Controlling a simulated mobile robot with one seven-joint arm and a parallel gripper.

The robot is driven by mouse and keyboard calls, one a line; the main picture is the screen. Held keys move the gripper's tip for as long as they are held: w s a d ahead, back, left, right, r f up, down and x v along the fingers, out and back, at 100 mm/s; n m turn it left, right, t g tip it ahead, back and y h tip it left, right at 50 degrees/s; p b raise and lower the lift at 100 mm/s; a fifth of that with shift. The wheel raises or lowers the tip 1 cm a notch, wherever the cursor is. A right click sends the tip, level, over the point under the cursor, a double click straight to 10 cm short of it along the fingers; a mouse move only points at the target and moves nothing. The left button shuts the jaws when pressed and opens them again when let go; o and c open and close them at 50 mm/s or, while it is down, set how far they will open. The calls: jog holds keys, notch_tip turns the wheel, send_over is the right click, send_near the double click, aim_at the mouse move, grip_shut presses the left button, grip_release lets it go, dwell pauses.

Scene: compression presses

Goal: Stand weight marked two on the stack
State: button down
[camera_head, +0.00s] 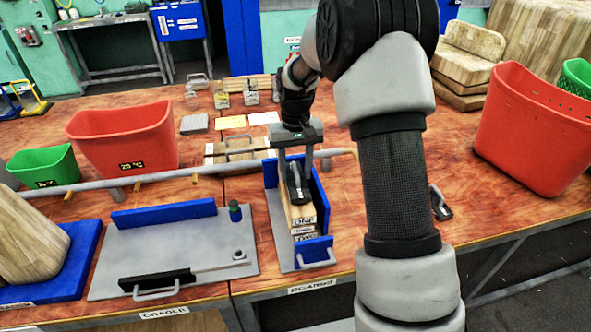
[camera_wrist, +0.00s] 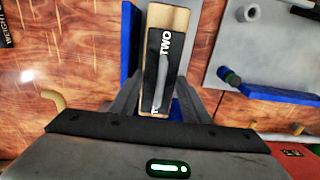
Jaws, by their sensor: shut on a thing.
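The weight marked TWO (camera_wrist: 163,62) is a pale wooden block with a black top plate and a grey handle. In the wrist view it sits between the two fingers of my gripper (camera_wrist: 160,105), which is shut on it. In the head view my gripper (camera_head: 296,163) is over the blue-sided press at the centre, with the black top (camera_head: 297,186) below it. The stack (camera_head: 304,229) shows labelled front faces, one reading ONE, in that press. I cannot tell whether the held weight touches the stack.
The press has a blue side wall (camera_head: 271,172) and a blue front plate (camera_head: 314,252). A grey board (camera_head: 200,245) with a blue strip lies to its left. A grey rail (camera_head: 100,183) crosses behind. Red bins (camera_head: 125,137) (camera_head: 535,125) stand left and right. Small weights (camera_head: 222,99) stand further back.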

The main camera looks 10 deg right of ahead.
jog(key=shift+w+f+b, duration=0.1)
jog(key=shift+f+b, duration=0.2)
jog(key=shift+f, duration=0.1)
dwell(0.3)
jog(key=c, duration=0.9)
grip_release()
jog(key=shift+f, duration=0.15)
notch_tip(320, 180, up, 18)
jog(key=p, duration=0.1)
jog(key=shift+f, duration=0.15)
jog(key=s+r+t+p, duration=0.2)
jog(key=s+r, duration=0.5)
jog(key=s, duration=0.4)
jog(key=s+r+t+p, duration=0.25)
jog(key=s+r, duration=0.35)
jog(key=s, duration=0.4)
jog(key=s+f+t+p, duration=0.1)
jog(key=s+f, duration=0.1)
jog(key=s, duration=0.6)
jog(key=shift+p, duration=0.4)
